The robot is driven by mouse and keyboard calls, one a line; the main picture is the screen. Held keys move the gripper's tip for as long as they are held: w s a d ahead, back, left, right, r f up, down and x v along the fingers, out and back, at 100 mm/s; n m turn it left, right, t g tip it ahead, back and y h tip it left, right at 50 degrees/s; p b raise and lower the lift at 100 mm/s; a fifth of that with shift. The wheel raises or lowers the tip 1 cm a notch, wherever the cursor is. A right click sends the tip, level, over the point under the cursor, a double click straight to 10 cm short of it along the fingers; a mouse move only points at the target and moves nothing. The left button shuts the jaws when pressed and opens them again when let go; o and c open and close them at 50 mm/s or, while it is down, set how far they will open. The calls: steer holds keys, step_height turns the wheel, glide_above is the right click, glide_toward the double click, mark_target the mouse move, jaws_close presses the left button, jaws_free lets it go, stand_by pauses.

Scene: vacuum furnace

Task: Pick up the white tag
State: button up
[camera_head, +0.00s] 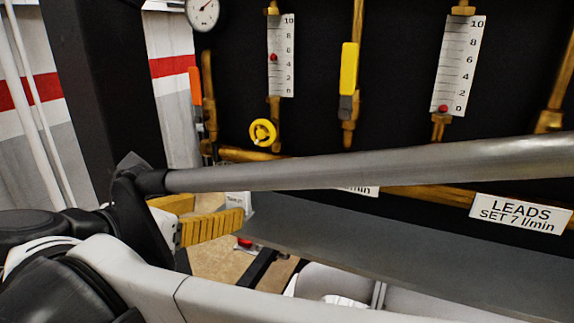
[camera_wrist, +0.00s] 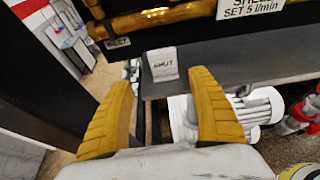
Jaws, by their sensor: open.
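The white tag (camera_wrist: 163,64), marked with dark lettering that looks like "SHUT", stands at the edge of the grey shelf (camera_wrist: 215,62) in the wrist view. It lies ahead of my gripper (camera_wrist: 161,82), between the lines of its two yellow fingers. The fingers are apart with nothing between them, and the tag appears just beyond the tips. In the head view my gripper (camera_head: 216,207) is at lower left, and a small white piece (camera_head: 238,200), probably the tag, shows beside its fingertips, partly hidden.
The grey shelf (camera_head: 400,262) runs under a black panel with brass pipes and flow gauges (camera_head: 281,60). A yellow-handled valve (camera_head: 348,68) and a yellow knob (camera_head: 263,132) stick out. White cylindrical parts (camera_wrist: 258,108) and red fittings (camera_wrist: 298,118) sit below the shelf at right.

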mark_target(236, 203)
steer(key=shift+x, duration=1.05)
steer(key=w+d, duration=0.1)
steer(key=w+p, duration=0.1)
steer(key=w+d+f+p, duration=0.1)
steer(key=shift+w+d+f, duration=0.1)
steer(key=shift+w+d, duration=0.2)
steer(key=shift+w+f, duration=0.25)
steer(key=shift+w, duration=0.2)
steer(key=shift+s, duration=0.15)
steer(key=c, duration=1)
